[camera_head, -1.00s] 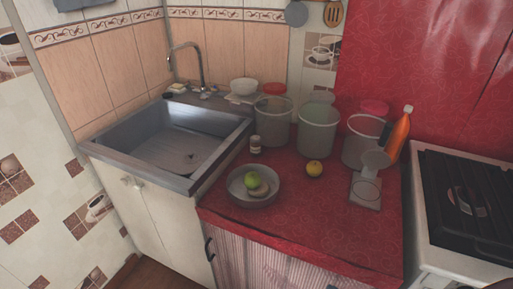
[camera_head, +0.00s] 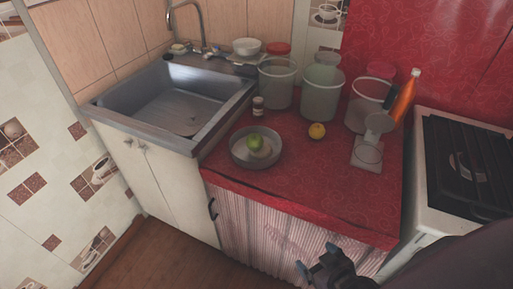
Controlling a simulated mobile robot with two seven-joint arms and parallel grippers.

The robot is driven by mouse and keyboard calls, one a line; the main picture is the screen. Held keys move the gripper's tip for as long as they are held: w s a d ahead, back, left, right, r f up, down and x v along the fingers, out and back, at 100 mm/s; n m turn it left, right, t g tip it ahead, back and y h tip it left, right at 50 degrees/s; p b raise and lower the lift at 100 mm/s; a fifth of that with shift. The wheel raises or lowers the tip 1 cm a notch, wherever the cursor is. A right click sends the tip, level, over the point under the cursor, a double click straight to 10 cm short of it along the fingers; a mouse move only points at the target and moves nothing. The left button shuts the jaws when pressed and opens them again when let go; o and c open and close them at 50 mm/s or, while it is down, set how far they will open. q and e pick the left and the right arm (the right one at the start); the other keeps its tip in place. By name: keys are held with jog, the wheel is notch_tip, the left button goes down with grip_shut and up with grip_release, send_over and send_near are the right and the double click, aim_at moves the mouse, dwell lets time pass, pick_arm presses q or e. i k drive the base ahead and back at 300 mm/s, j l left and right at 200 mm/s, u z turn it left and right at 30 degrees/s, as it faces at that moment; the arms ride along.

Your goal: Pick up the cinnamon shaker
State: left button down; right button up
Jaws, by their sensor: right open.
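The small shaker (camera_head: 258,106), a little jar with a pale label and a light top, stands upright on the red counter (camera_head: 290,189), just behind the metal bowl and beside the sink. I take it for the cinnamon shaker; its label is too small to read. My right gripper (camera_head: 316,258) is open and empty at the bottom of the view, low in front of the counter's striped curtain and well short of the shaker. My left gripper is not in view.
A metal bowl (camera_head: 236,154) with a green fruit (camera_head: 254,140) sits in front of the shaker. A yellow fruit (camera_head: 317,130), several translucent buckets, a scale (camera_head: 367,154) and an orange bottle (camera_head: 404,98) stand to the right. The sink (camera_head: 175,98) is left, the stove (camera_head: 465,165) right.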

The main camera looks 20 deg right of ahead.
aim_at(258, 102)
jog(key=i+j+z, duration=0.1)
jog(key=i+j, duration=0.85)
jog(key=j, duration=0.25)
jog(key=i+z, duration=0.05)
